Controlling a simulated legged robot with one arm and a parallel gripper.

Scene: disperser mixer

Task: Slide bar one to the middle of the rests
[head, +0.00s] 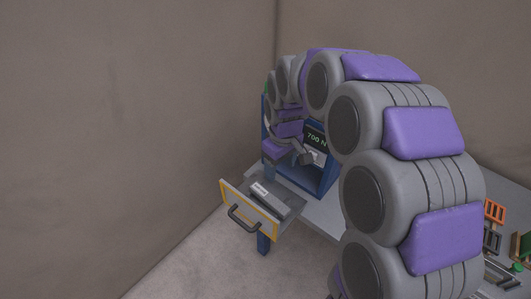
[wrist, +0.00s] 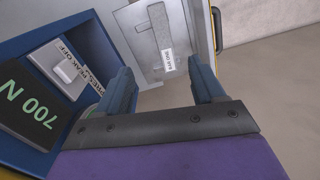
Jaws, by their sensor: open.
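Bar one is a grey bar with a white "BAR ONE" label (wrist: 168,62) in the wrist view, lying in the pulled-out drawer. In the head view the grey bar (head: 268,197) lies in that drawer (head: 249,211), behind its pale front with yellow edging. My gripper (wrist: 166,78) is open in the wrist view, its two blue fingers apart and nothing held between them. The label shows beyond the gap between the fingertips. I cannot make out the rests in either view.
A blue machine (head: 328,175) with a dark "700 N" display (head: 316,138) stands behind the drawer on a grey table. A "PRESS PEAK OFF" label sits by a pale switch (wrist: 68,72). The drawer's black handle (head: 243,220) faces open floor. Orange and dark racks (head: 494,212) stand far right.

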